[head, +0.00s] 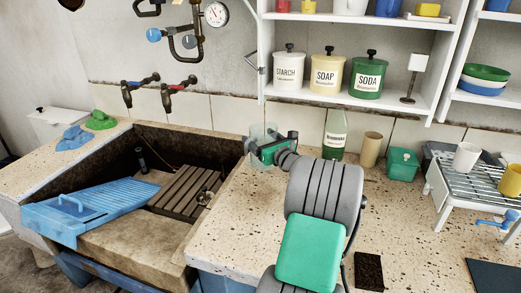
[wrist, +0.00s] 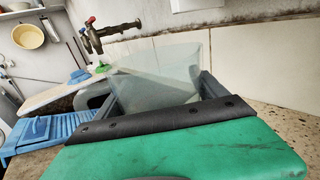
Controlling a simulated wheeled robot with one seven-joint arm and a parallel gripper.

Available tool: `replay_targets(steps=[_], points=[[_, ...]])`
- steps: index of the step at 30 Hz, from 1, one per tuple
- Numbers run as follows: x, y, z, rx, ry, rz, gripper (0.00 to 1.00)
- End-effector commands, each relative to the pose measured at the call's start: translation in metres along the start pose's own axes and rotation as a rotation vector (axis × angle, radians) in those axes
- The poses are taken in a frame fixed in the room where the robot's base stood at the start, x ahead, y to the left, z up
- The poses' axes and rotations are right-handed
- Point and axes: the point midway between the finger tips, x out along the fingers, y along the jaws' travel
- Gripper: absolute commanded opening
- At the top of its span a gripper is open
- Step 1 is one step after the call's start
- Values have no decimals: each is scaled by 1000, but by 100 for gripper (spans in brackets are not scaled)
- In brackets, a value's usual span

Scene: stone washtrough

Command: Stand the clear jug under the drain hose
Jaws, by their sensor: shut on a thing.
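The clear jug (head: 260,131) is at the back of the speckled stone counter, just right of the trough. My gripper (head: 272,149) is shut on it, and the jug looks roughly upright. The wrist view shows the clear jug (wrist: 160,70) between the two fingers of my gripper (wrist: 158,92). The dark pad hides its lower part, so I cannot tell whether its base touches the counter. I cannot clearly make out a drain hose; a short black upright piece (head: 141,159) stands inside the trough at the back left.
The stone trough (head: 130,245) holds a blue washboard (head: 95,208) and a slatted wooden rack (head: 187,188). A green bottle (head: 334,135), a tan cup (head: 371,150) and a green box (head: 403,165) stand to the right.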

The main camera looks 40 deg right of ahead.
Motion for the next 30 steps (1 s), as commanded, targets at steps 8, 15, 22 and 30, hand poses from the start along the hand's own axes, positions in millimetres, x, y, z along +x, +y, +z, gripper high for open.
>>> replay_targets(steps=[8, 15, 22, 30], points=[[7, 0, -40, 0, -1, 1, 37], [7, 0, -39, 0, -1, 1, 37], [7, 0, -42, 0, 0, 0, 92], [7, 0, -42, 0, 0, 1, 100]])
